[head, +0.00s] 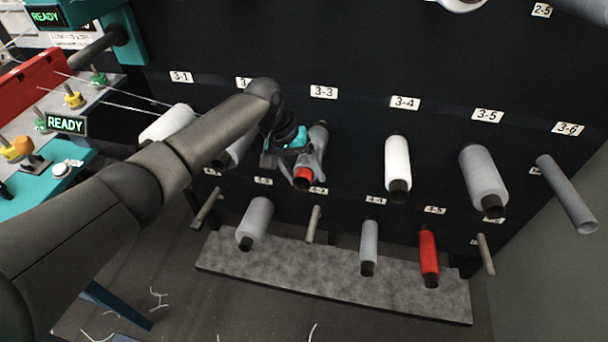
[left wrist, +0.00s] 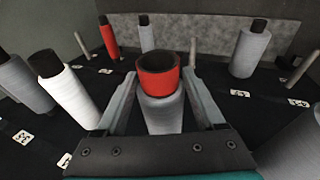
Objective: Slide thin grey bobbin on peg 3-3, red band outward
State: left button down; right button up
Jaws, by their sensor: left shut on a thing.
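The thin grey bobbin (head: 318,136) is below the 3-3 label (head: 323,92) on the dark panel. Its red band (head: 302,184) is on the end facing out from the panel, toward me. My left gripper (head: 304,174) is shut on the bobbin, one finger on each side. In the left wrist view the grey winding (left wrist: 163,115) sits between the fingers, with the red band (left wrist: 158,82) beyond it and a dark opening in its end. Peg 3-3 is hidden behind the bobbin and gripper, so I cannot tell whether the bobbin is around it. My right gripper is out of view.
A white bobbin (head: 397,160) at 3-4 stands to the right, and a grey one (head: 240,150) close on the left. Below are a bare peg (head: 313,224), a grey bobbin (head: 256,218) and a red bobbin (head: 428,255). The peg (head: 567,195) at 3-6 is bare.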

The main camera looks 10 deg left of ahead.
pick_arm(q)
jog(key=shift+c, duration=2.2)
grip_release()
jog(key=shift+w, duration=0.15)
jog(key=o, duration=0.4)
jog(key=shift+o, duration=0.2)
jog(key=p+v, duration=0.4)
jog(key=v, duration=1.1)
jog(key=shift+r, duration=0.15)
